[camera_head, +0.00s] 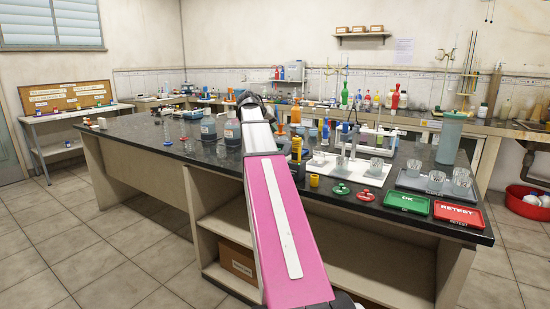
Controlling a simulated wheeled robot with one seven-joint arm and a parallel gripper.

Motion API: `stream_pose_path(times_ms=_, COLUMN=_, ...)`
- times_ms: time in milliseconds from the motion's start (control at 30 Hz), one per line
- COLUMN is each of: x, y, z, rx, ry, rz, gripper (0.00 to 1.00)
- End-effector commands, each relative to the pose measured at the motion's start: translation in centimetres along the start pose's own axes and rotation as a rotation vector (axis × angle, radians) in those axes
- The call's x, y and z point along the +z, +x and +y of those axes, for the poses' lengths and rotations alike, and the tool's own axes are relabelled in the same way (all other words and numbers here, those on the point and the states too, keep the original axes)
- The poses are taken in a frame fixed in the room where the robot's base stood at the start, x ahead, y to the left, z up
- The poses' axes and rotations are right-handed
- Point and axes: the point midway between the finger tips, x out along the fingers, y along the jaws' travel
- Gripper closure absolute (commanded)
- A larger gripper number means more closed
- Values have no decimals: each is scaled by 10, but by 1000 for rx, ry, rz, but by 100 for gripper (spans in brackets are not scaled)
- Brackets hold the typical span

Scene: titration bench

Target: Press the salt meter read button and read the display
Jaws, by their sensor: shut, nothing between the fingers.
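No salt meter, read button or display can be made out for certain. A small yellow and black object (296,149) stands on the dark bench top just right of my arm, but it is too small to identify and no reading shows. My pink and white arm rises from the bottom middle to a dark joint above the bench and covers part of the bench behind it. My gripper does not show.
The dark bench (130,133) carries two bottles (209,127) left of my arm. To the right stand clear beakers (435,181), a tall cylinder (449,138), a green OK tray (407,202) and a red RETEST tray (458,213).

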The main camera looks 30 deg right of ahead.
Motion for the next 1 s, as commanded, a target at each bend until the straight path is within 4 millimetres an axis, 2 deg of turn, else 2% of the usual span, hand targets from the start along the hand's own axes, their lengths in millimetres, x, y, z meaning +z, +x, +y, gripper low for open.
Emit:
stream_pose_path(times_ms=600, x=35, y=47, z=-34, rx=0, ry=-2, rz=-1, gripper=100)
stream_pose_path(times_ms=1000, x=44, y=60, z=-44, rx=0, ry=0, rz=0, gripper=100)
